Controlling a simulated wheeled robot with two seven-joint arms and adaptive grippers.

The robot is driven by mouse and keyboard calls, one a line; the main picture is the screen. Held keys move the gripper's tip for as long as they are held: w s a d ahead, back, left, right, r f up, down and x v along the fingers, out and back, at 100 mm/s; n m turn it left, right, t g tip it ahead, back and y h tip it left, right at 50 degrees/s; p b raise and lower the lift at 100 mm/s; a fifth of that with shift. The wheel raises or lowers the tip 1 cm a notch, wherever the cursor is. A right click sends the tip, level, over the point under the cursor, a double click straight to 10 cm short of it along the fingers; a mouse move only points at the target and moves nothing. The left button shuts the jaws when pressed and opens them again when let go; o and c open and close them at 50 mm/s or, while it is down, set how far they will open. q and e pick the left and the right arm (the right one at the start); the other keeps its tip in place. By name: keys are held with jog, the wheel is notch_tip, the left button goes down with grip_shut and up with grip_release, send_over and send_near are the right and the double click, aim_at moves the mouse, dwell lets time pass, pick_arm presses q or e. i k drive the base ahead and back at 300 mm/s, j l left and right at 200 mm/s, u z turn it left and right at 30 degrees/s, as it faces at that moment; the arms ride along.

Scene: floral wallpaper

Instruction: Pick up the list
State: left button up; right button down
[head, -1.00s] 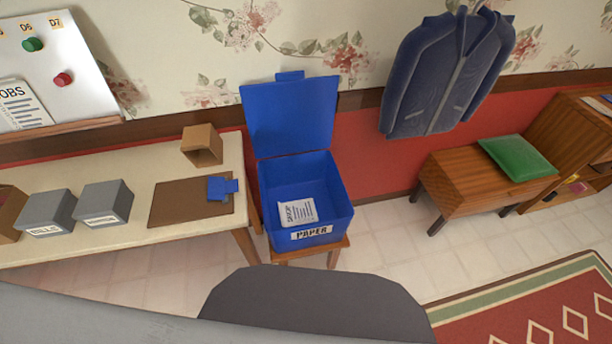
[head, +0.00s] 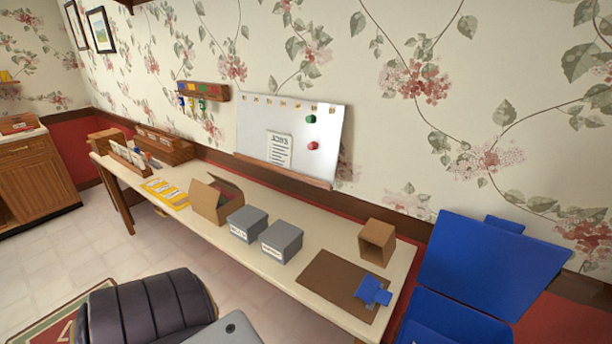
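The sheet headed SHOP, seen lying in the blue paper bin a second ago, is not in view now. The open blue bin (head: 440,325) is at the lower right, with its lid (head: 490,265) raised, and its inside is mostly cut off by the frame. Another written sheet, headed JOBS (head: 279,150), is on the whiteboard (head: 318,135) above the table. Neither of my grippers is in view.
A long table (head: 325,258) runs along the wall. It bears two grey boxes (head: 282,242), an open cardboard box (head: 217,200), a small brown box (head: 376,243), yellow papers (head: 165,193) and a brown board (head: 335,284) with a blue piece (head: 373,291).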

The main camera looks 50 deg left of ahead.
aim_at(280, 144)
jog(key=u, duration=1.85)
